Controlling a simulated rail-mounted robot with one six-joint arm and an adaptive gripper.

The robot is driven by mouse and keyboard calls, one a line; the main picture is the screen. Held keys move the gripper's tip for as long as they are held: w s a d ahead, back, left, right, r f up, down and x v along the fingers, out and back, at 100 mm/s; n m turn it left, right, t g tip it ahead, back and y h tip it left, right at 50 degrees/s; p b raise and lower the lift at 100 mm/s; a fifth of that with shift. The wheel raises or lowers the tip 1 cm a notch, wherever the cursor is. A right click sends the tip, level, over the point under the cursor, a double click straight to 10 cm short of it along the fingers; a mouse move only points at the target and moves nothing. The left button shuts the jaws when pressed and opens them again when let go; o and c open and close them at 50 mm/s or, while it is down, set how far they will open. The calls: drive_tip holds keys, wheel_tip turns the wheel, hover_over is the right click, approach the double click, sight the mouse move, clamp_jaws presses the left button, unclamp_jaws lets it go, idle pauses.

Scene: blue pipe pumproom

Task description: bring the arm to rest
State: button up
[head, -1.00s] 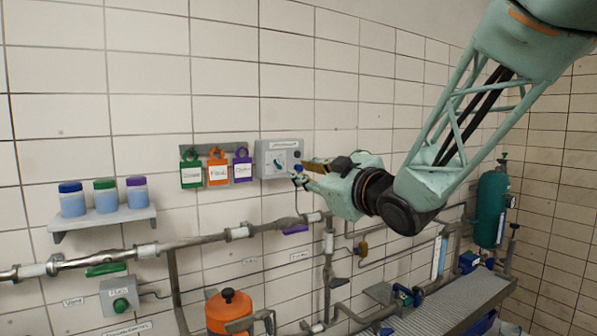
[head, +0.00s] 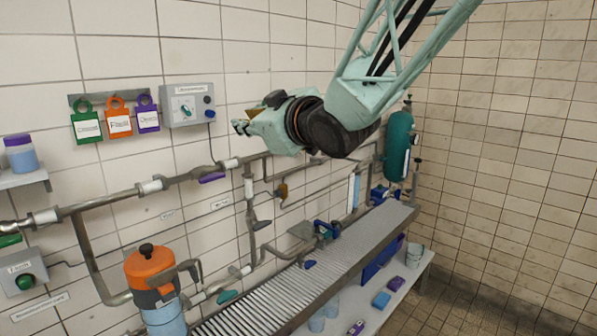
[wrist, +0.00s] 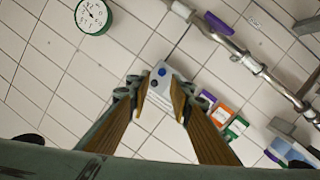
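My gripper (head: 241,127) hangs at the end of my pale green arm, in front of the tiled wall and just right of the grey control box (head: 189,101). In the wrist view my gripper (wrist: 160,100) has its two fingers spread apart with nothing between them. The control box (wrist: 160,82) shows beyond the gap between the fingertips. The gripper looks apart from the box. In the head view the fingers are small and seen from the side.
Green, orange and purple tags (head: 119,121) hang left of the box. Pipes (head: 150,187) run along the wall below. An orange-topped vessel (head: 150,271) stands by a roller conveyor (head: 290,290). A round gauge (wrist: 93,16) is on the wall. A green cylinder (head: 398,146) stands right.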

drive_tip(key=s+d+f+m+g+h, duration=0.1)
drive_tip(key=s+d+f+m+h, duration=0.3)
drive_tip(key=d, duration=0.5)
drive_tip(key=s+d+f+m+g+h+b, duration=0.1)
drive_tip(key=s+d+f+h, duration=0.1)
drive_tip(key=s+d, duration=0.6)
drive_tip(key=s+d+f+m+h, duration=0.3)
drive_tip(key=s+d, duration=0.1)
drive_tip(key=d, duration=0.6)
drive_tip(key=s+d+f+m+g, duration=0.1)
drive_tip(key=s+f, duration=0.3)
drive_tip(key=s, duration=0.7)
drive_tip(key=s+d+f+m+g+b, duration=0.1)
drive_tip(key=s+d+f+m+g, duration=0.1)
drive_tip(key=s, duration=0.9)
drive_tip(key=s+d+f+m+g+h, duration=0.1)
drive_tip(key=s+d+f+g, duration=0.3)
drive_tip(key=s, duration=0.7)
drive_tip(key=shift+s+d+f+m, duration=0.3)
drive_tip(key=shift+f+m, duration=0.2)
drive_tip(key=shift+f, duration=0.45)
